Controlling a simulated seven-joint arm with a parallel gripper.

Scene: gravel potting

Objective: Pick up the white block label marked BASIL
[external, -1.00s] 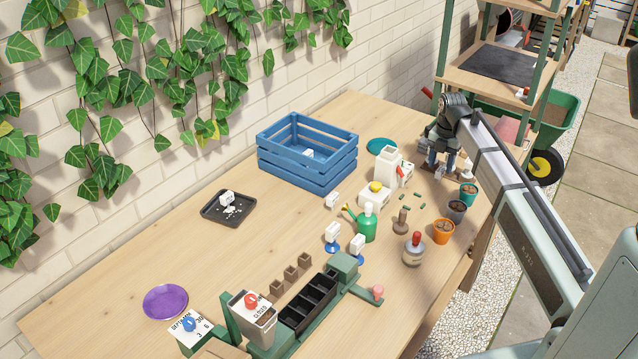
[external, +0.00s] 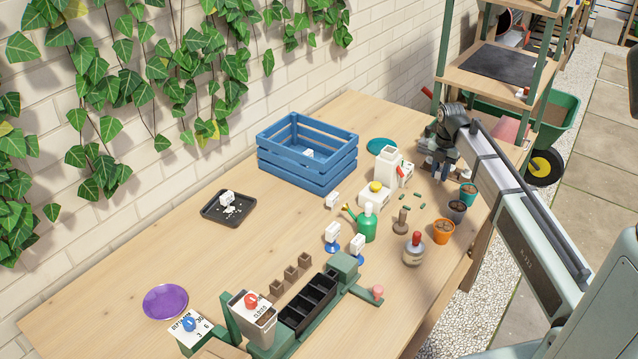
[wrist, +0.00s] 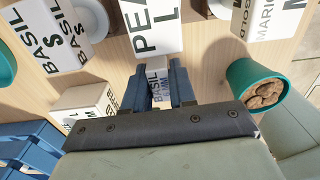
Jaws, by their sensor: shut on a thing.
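My gripper (wrist: 158,88) is shut on a small white block label marked BASIL (wrist: 157,76), with a second line that looks like M. The block sits between the two blue fingers in the wrist view. In the external view my gripper (external: 441,172) is low at the table's far right, and the held block cannot be made out there. Another white block marked BASIL S (wrist: 45,35) is at the upper left of the wrist view, apart from the fingers.
A white PEA L block (wrist: 152,25) lies just beyond the fingers. A white block (wrist: 88,105) is left. The blue crate (external: 305,165) stands at the back.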

